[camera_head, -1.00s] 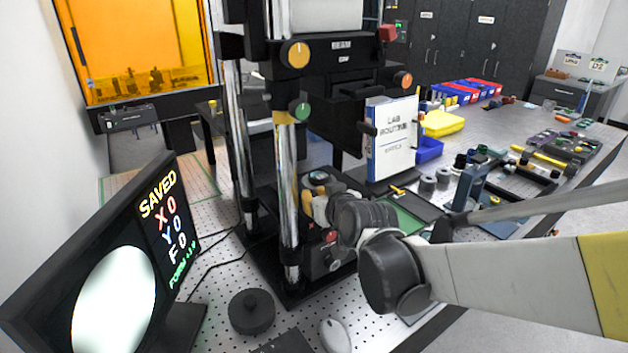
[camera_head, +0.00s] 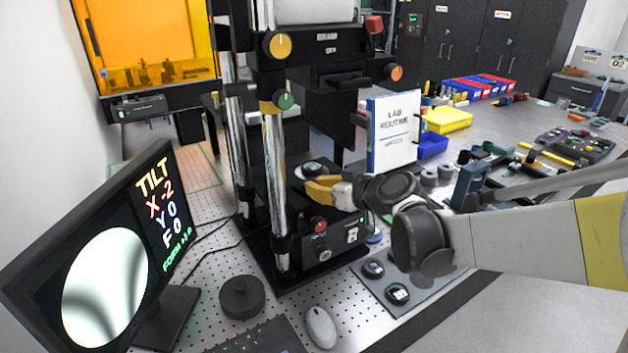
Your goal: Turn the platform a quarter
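The platform (camera_head: 312,169) is a small round stage with a dark disc on it. It sits low inside the black interferometer, behind the chrome column. My gripper (camera_head: 311,186) has yellow-orange fingers and reaches in from the right, just in front of the platform. The fingers are small and overlap in this view. I cannot tell whether they are open or shut, or whether they touch the platform. The monitor (camera_head: 105,285) at the left reads TILT, X -2, Y 0, F 0, with faint grey bands on its white disc.
Orange (camera_head: 278,46) and green (camera_head: 285,101) knobs sit on the column. A control box (camera_head: 333,246) with a red knob stands at the machine's front. A grey pad (camera_head: 378,291) holds small dark parts. A mouse (camera_head: 321,328) and a black round puck (camera_head: 241,297) lie in front.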

